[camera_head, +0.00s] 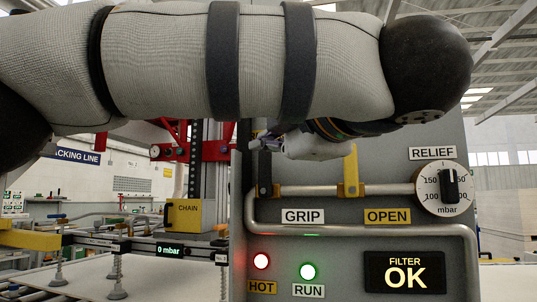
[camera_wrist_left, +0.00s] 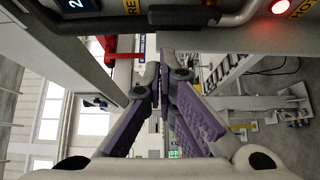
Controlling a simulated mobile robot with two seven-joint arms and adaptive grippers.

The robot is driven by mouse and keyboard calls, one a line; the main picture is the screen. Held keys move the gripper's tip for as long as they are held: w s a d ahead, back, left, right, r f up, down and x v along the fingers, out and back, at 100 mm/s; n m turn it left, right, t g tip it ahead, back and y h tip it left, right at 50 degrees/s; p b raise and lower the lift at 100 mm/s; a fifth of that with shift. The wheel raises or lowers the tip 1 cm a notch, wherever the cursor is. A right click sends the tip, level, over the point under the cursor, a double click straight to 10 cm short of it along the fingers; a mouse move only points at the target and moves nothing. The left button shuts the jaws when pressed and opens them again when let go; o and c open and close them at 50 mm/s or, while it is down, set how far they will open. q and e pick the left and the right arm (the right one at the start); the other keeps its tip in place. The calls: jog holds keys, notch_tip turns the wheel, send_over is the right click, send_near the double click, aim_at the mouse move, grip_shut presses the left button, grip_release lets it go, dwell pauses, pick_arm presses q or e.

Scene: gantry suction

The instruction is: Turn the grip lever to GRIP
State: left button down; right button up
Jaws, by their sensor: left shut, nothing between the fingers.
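A grey panel carries a horizontal metal pipe with a dark upright lever (camera_head: 265,168) at its left end, above and left of the GRIP label (camera_head: 303,216). A yellow upright piece (camera_head: 351,172) stands on the pipe between the GRIP label and the OPEN label (camera_head: 387,216). My left gripper (camera_head: 262,139) is shut and empty, pointing left close to the top of the dark lever; I cannot tell whether they touch. In the left wrist view its purple fingers (camera_wrist_left: 161,70) are ahead, with a dark piece (camera_wrist_left: 184,15) at the top edge. My right gripper is not in view.
A RELIEF dial (camera_head: 443,189) is at the panel's right. A bent guard pipe (camera_head: 370,230) runs below the labels.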

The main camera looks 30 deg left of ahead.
aim_at(265, 171)
pick_arm(q)
jog(key=x, duration=0.9)
jog(key=shift+w+a, duration=0.1)
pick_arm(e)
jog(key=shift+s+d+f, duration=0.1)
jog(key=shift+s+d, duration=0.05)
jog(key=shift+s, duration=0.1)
